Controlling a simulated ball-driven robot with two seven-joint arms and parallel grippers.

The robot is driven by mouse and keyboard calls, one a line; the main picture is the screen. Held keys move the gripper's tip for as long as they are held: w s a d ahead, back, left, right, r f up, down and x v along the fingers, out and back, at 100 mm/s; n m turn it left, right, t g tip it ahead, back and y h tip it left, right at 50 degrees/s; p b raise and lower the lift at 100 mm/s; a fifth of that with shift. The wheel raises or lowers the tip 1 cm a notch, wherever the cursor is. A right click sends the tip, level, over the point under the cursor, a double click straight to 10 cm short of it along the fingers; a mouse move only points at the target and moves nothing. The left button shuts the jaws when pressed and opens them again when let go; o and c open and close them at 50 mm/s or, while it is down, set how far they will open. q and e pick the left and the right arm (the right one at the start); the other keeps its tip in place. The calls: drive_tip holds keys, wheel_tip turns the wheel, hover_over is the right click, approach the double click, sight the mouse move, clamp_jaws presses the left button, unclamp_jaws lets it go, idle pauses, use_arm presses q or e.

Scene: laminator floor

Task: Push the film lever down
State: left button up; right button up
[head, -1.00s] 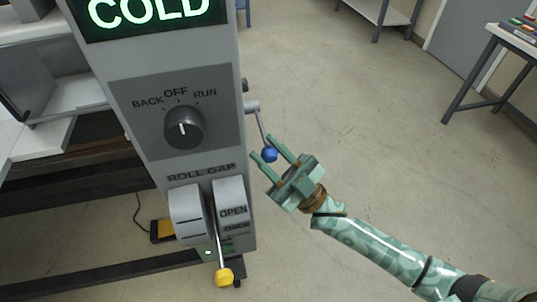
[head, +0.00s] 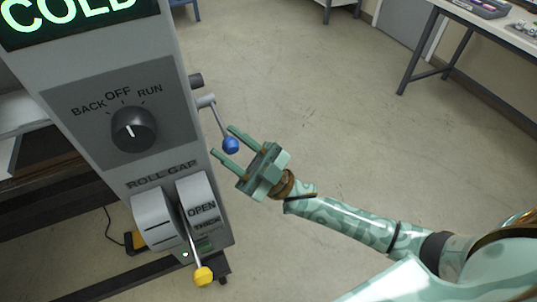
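A lever with a blue ball (head: 231,146) hangs from a grey pivot on the right side of the machine, its thin rod slanting down to the right. No label for it shows. My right gripper (head: 222,140) is open, its two green fingers pointing up-left toward the machine. In the picture the blue ball lies between the fingers near their tips; whether they touch it I cannot tell. A second lever with a yellow ball (head: 203,276) is on the machine's front, pointing down below the ROLL GAP panel. My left gripper is not in view.
The machine panel (head: 75,105) carries a rotary knob (head: 133,130) marked BACK, OFF, RUN, and a lit display reading COLD. A table (head: 500,30) with items stands at the upper right. The floor to the right of the machine is largely clear.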

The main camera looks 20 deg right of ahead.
drive_tip(key=b+v, duration=0.2)
drive_tip(key=v, duration=1.4)
drive_tip(key=shift+f, duration=0.1)
